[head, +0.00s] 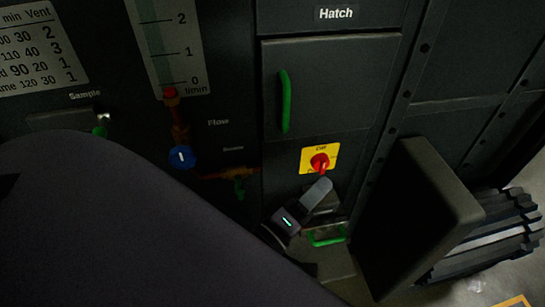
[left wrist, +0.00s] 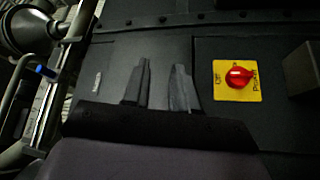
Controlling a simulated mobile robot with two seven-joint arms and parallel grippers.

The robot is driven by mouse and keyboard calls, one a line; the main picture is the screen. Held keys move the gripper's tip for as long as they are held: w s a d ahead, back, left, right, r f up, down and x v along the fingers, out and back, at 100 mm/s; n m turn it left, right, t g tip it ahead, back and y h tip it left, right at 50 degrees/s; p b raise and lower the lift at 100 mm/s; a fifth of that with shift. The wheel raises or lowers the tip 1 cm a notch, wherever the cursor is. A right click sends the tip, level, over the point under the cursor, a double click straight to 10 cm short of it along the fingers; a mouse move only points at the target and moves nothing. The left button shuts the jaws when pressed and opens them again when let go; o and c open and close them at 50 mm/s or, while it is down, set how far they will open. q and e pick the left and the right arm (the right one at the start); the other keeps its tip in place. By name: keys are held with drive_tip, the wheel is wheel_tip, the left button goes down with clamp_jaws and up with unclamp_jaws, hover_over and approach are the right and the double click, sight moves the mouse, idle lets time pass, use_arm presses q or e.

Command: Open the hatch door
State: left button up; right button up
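The hatch door (head: 345,75) is a dark grey panel under the "Hatch" label in the head view, and it looks shut. Its upright green handle (head: 285,101) is at the panel's left side. My left gripper (head: 324,186) is below that handle, in front of the panel and just under a red rotary switch. In the left wrist view the two fingers of the left gripper (left wrist: 162,66) stand apart with nothing between them. They point at a dark panel. The green handle does not show in that view. My right gripper is not in view.
The red switch (head: 320,161) on its yellow plate is close to my left gripper; it also shows right of the fingers in the left wrist view (left wrist: 238,77). A lower green handle (head: 327,237) is below. A dark block (head: 415,220) juts out at right. A blue valve knob (head: 181,157) is left.

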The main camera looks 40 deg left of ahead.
use_arm(q)
drive_tip(key=s+a+f+m+g+p, duration=0.1)
drive_tip(key=s+f+m+g, duration=0.3)
drive_tip(key=f+m, duration=0.3)
drive_tip(key=s+a+f+m+g, duration=0.2)
drive_tip(key=s+f+m+g, duration=0.3)
drive_tip(key=s+f+m, duration=0.1)
wheel_tip(320, 180, down, 3)
drive_tip(key=shift+r+m+y+p, duration=0.1)
drive_tip(key=shift+m+y+p, duration=0.25)
drive_tip(key=shift+m, duration=0.45)
